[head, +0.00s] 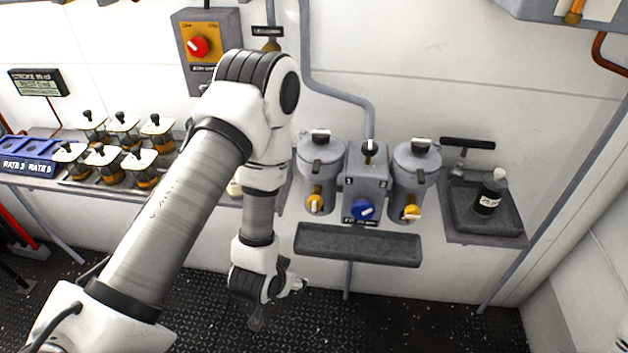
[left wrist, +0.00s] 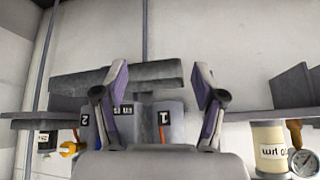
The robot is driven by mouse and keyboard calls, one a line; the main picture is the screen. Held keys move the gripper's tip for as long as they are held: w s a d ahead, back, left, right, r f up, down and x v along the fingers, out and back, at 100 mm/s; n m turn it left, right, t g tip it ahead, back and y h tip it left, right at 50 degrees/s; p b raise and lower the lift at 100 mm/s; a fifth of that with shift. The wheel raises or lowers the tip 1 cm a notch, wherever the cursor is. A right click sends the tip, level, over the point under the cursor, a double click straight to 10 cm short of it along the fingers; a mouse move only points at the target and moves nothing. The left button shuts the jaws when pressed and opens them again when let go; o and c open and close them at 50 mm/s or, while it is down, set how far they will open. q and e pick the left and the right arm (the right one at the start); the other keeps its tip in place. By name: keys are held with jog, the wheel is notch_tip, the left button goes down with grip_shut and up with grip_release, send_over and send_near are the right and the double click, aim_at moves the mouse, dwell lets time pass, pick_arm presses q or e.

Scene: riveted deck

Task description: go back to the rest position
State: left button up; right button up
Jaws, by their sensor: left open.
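My left arm comes in from the left in the head view and bends down at the elbow. My left gripper (head: 278,298) hangs low over the dark floor, in front of and below the grey trough (head: 358,245). In the left wrist view my left gripper (left wrist: 162,80) has its two fingers wide apart, with nothing between them. The trough (left wrist: 70,82) and the pump unit labelled 1 and 2 appear upside down beyond the fingers. My right gripper is in neither view.
Two grey canisters (head: 320,160) flank a control block (head: 366,185) with a blue knob. A black bottle (head: 489,194) stands in a tray (head: 512,222) at right. Several white-topped jars (head: 123,131) stand on the left shelf. The riveted floor (head: 400,325) at lower right is clear.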

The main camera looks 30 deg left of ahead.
pick_arm(q)
jog(key=shift+f, duration=0.1)
jog(key=s+d+f+g, duration=0.1)
jog(key=s+f+g, duration=0.2)
jog(key=s, duration=0.5)
jog(key=s+d+f+g+h, duration=0.1)
jog(key=s+d+f+g, duration=0.1)
jog(key=s+f, duration=0.3)
jog(key=s+g, duration=0.1)
jog(key=s, duration=0.2)
jog(key=shift+s+d+g, duration=0.2)
jog(key=shift+s+g, duration=0.05)
jog(key=shift+g, duration=0.15)
jog(key=shift+w+f, duration=0.1)
dwell(0.4)
